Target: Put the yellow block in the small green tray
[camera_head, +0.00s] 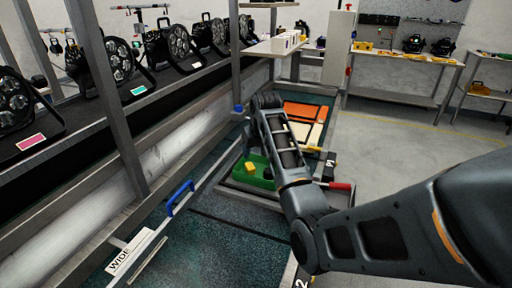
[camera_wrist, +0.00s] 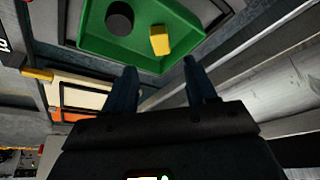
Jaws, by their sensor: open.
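The small green tray (camera_head: 240,176) sits low on the dark bench in the head view, partly hidden behind my arm. It also shows at the top of the wrist view (camera_wrist: 95,28). The yellow block (camera_head: 250,167) lies inside the tray; in the wrist view the yellow block (camera_wrist: 160,40) is on the tray's floor beside a dark round thing (camera_wrist: 120,16). My gripper (camera_wrist: 161,76) is open and empty, its two fingers apart in front of the tray's near wall. In the head view the fingers are hidden by the arm.
A blue handle (camera_head: 179,197) and a strip marked WIDE (camera_head: 130,252) lie on the bench at front left. A red-handled thing (camera_head: 342,186) is right of the tray. Orange and cream panels (camera_head: 304,112) lie behind. Metal posts and shelved lamps (camera_head: 118,60) bound the left.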

